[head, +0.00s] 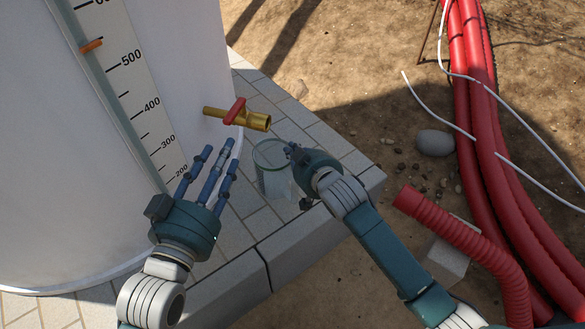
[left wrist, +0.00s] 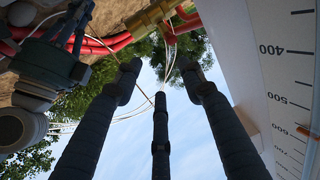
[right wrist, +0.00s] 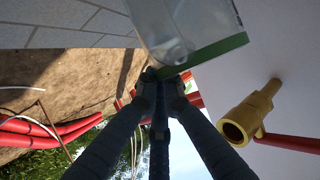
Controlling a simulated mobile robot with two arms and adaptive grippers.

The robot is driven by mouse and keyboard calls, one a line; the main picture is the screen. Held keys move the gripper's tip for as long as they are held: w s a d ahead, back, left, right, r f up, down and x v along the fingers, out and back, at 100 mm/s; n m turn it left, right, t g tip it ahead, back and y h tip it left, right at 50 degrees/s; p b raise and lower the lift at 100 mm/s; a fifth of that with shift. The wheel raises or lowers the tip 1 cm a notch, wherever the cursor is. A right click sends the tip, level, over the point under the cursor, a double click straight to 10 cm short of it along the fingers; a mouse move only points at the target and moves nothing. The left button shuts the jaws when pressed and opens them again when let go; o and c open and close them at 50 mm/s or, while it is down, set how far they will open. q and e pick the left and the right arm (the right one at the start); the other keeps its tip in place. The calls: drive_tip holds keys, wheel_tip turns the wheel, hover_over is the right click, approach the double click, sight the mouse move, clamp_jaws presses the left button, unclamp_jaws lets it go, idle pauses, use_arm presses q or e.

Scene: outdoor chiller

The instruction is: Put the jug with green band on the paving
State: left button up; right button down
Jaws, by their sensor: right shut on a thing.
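The clear jug with a green band at its rim (head: 272,170) is upright beside the white tank, below and slightly right of the brass tap. My right gripper (head: 292,152) is shut on the jug's rim from the right. In the right wrist view the jug (right wrist: 180,25) shows upside down, with its green band at my fingertips. The paving (head: 240,225) lies under the jug; I cannot tell whether its base touches. My left gripper (head: 215,160) is open and empty, left of the jug; its spread fingers show in the left wrist view (left wrist: 162,85).
The brass tap with a red handle (head: 240,113) sticks out from the white tank (head: 60,170) above the paving. Red pipes (head: 480,130), a grey stone (head: 435,143) and white cables lie on the dirt at right. Bare paving lies in front of the jug.

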sight(275, 180)
use_arm(q)
drive_tip(key=s+r+t+h+b, duration=0.1)
drive_tip(key=r+t, duration=0.2)
drive_tip(key=r, duration=0.3)
drive_tip(key=s+r+t+h+b, duration=0.1)
drive_tip(key=s+r+t, duration=0.1)
drive_tip(key=r, duration=0.4)
drive_tip(key=shift+s+d+r+t, duration=0.3)
drive_tip(key=shift+r+t, duration=0.1)
drive_tip(key=shift+t, duration=0.3)
use_arm(e)
wheel_tip(275, 180, down, 5)
drive_tip(key=shift+f, duration=0.2)
drive_tip(key=shift+f, duration=0.15)
drive_tip(key=c, duration=1.9)
unclamp_jaws()
